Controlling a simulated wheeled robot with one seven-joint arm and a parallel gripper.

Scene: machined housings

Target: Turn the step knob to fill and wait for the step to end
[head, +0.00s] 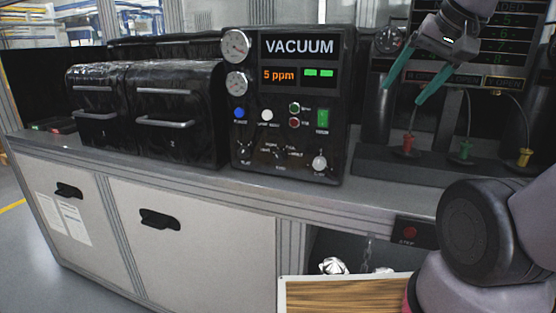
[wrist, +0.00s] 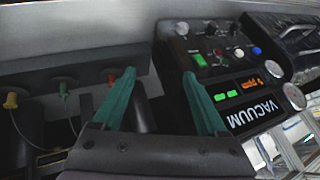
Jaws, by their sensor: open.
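The black vacuum panel (head: 288,100) stands on the counter, its display (head: 290,75) showing "5 ppm" in orange beside two green bars. Along its lower edge is a dark middle knob (head: 277,154) with small labels around it, likely the step knob; its labels and pointer are too small to read surely. A dark knob (head: 245,148) sits left of it and a pale-tipped knob (head: 319,162) right of it. My gripper (head: 404,93) is open and empty, right of the panel and apart from it. In the wrist view its teal fingers (wrist: 158,75) are spread, with the panel (wrist: 232,75) at right.
Two black lidded boxes (head: 175,115) with handles stand left of the panel. To the right, a dark rail (head: 385,165) carries red, green and yellow fittings with thin lines. A red stop button (head: 410,232) is on the counter front. A wooden-topped surface (head: 345,295) is below.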

